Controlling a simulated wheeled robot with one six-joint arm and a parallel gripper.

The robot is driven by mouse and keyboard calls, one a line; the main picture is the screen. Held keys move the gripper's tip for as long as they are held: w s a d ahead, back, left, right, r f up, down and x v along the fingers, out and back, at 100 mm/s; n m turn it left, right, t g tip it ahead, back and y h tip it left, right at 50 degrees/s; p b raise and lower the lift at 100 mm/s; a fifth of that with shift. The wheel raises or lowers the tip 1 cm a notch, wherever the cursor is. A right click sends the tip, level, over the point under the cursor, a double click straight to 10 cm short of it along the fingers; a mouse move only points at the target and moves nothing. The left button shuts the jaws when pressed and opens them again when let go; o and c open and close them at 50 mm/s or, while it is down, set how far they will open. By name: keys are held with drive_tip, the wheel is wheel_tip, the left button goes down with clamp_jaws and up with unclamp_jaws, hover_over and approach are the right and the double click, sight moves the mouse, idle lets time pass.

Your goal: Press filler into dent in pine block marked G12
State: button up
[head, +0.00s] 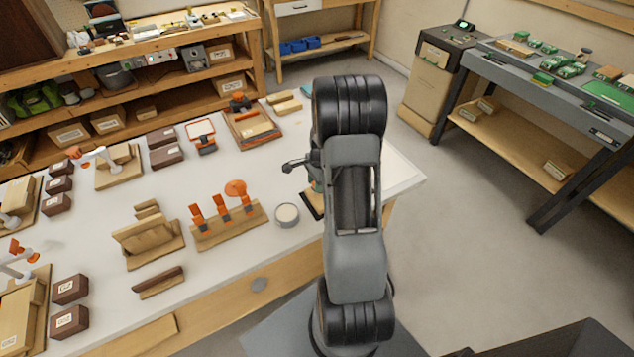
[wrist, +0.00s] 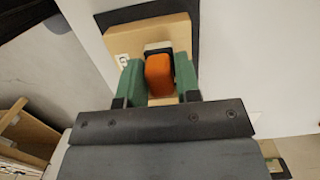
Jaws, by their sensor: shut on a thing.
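In the wrist view my gripper (wrist: 158,80) has green fingers shut on an orange tool handle (wrist: 158,76). A dark part of the tool shows just beyond the handle. The tool is over a pale pine block (wrist: 150,36) lying on a dark mat (wrist: 104,18). A small white label (wrist: 123,60) is on the block's left side; its marking is too small to read. The dent and the tool's working end are hidden, so I cannot tell whether they touch. In the head view my arm hides most of the block; the mat's edge (head: 311,207) shows beside it.
A round tin (head: 287,216) of pale material stands left of my arm. A wooden rack (head: 230,226) with orange tools stands further left. Wooden pieces, dark boxes and clamped blocks fill the left of the white bench (head: 212,272). Its right corner (head: 405,172) is clear.

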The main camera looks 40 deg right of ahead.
drive_tip(key=shift+f+b, duration=0.45)
drive_tip(key=shift+f, duration=0.25)
idle(0.3)
drive_tip(key=shift+s+d+r, duration=0.1)
drive_tip(key=shift+s+d, duration=0.05)
drive_tip(key=shift+d, duration=1.05)
drive_tip(key=shift+a, duration=0.1)
drive_tip(key=shift+w+a, duration=0.2)
drive_tip(key=shift+a, duration=0.95)
drive_tip(key=shift+d, duration=0.1)
drive_tip(key=shift+s+d+f, duration=0.1)
drive_tip(key=shift+s+d, duration=0.05)
drive_tip(key=shift+d, duration=0.45)
drive_tip(key=shift+s+d+f, duration=0.1)
drive_tip(key=shift+d, duration=0.45)
